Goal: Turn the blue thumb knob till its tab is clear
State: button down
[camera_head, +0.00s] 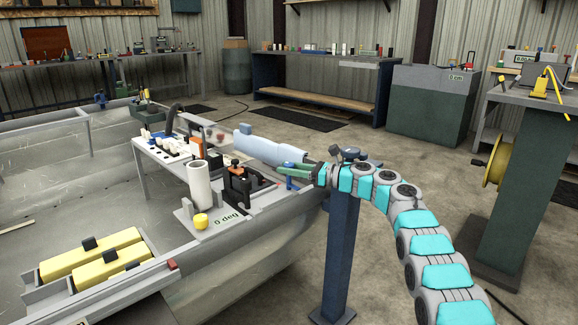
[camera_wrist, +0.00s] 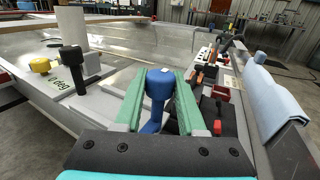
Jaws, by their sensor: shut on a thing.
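The blue thumb knob (camera_wrist: 160,84) stands upright in the middle of the wrist view, with a narrower blue part below it. My gripper (camera_wrist: 160,78) has a green finger on each side of its head and is shut on it.
A light-blue padded roll (camera_head: 268,149) lies just behind my gripper. A white cylinder (camera_head: 199,186), a yellow knob (camera_head: 201,221) and a "0 deg" label (camera_head: 227,219) are to the left. A blue post (camera_head: 341,245) stands below my arm. Yellow blocks (camera_head: 95,262) lie front left.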

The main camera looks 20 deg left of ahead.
jog(key=shift+r, duration=0.1)
jog(key=c, duration=0.5)
grip_release()
jog(key=d+b, duration=0.2)
jog(key=d, duration=0.5)
jog(key=shift+d, duration=0.4)
